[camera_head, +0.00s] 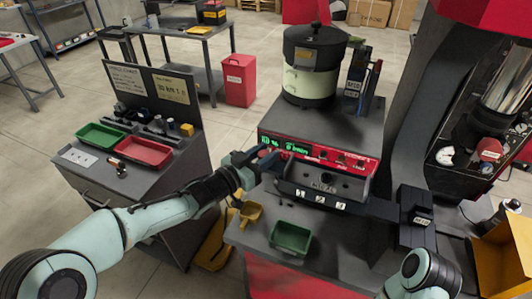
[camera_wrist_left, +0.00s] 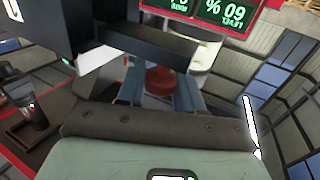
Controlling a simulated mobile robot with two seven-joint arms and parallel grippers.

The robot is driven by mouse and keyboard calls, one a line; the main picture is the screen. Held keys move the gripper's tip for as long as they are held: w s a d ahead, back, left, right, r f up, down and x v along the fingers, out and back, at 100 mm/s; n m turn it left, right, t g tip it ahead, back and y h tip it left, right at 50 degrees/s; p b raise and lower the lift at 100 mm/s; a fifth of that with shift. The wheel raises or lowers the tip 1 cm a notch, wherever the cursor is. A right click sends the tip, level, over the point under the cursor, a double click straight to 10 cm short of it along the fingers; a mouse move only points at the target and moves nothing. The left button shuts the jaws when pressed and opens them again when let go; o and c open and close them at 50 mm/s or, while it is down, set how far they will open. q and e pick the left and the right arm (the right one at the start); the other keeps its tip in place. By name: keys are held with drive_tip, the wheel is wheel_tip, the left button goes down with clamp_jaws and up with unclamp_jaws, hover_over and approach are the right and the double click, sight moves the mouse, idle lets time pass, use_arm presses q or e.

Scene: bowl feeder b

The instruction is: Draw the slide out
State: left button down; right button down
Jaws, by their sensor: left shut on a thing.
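My left gripper (camera_head: 266,160) is at the left end of the feeder's red control panel (camera_head: 335,163). In the left wrist view its two blue-grey fingers stand on either side of a round red knob (camera_wrist_left: 160,80) and are shut on it. A little red also shows at the fingertips in the head view. The slide itself cannot be made out clearly; the fingers and a dark bar (camera_wrist_left: 150,42) hide what lies behind the knob.
The bowl feeder (camera_head: 313,65) stands above the panel. A green tray (camera_head: 291,238) and a yellow scoop (camera_head: 250,212) lie below the gripper. A cart with a green tray (camera_head: 100,134) and a red tray (camera_head: 146,151) stands left. A black box (camera_head: 416,217) is at right.

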use_arm(q)
drive_tip(key=shift+w+a+r, duration=0.1)
drive_tip(key=shift+a+r, duration=0.1)
drive_tip(key=shift+r, duration=0.35)
drive_tip(key=c, duration=0.8)
unclamp_jaws()
drive_tip(key=shift+a+f, duration=0.1)
drive_tip(key=shift+f, duration=0.1)
use_arm(e)
drive_tip(key=shift+a, duration=0.1)
use_arm(q)
drive_tip(key=shift+s+a+f, duration=0.1)
drive_tip(key=shift+s, duration=0.1)
drive_tip(key=b+v, duration=0.1)
drive_tip(key=v, duration=1.2)
use_arm(e)
drive_tip(key=shift+s+f, duration=0.5)
drive_tip(key=shift+f, duration=0.35)
